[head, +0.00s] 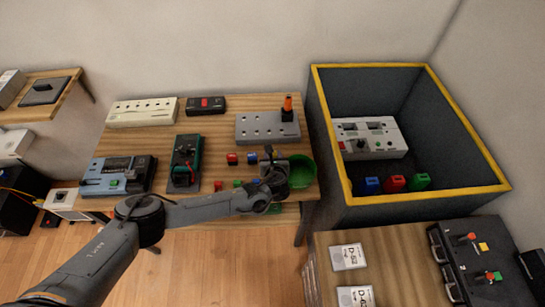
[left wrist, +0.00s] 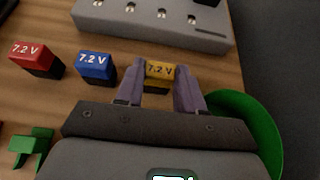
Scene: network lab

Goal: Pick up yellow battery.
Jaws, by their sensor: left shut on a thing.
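The yellow battery (left wrist: 161,73), labelled 7.2 V, is between the fingers of my left gripper (left wrist: 159,90) in the left wrist view. The fingers are shut on its sides. I cannot tell whether the battery still touches the table. My right gripper does not show in either view.
A blue battery (left wrist: 95,67) and a red battery (left wrist: 36,58) stand left of the gripper. A green bowl (head: 303,171) is close on its right. A grey socketed block (head: 267,128) lies behind. A large yellow-rimmed bin (head: 335,150) stands right of the table.

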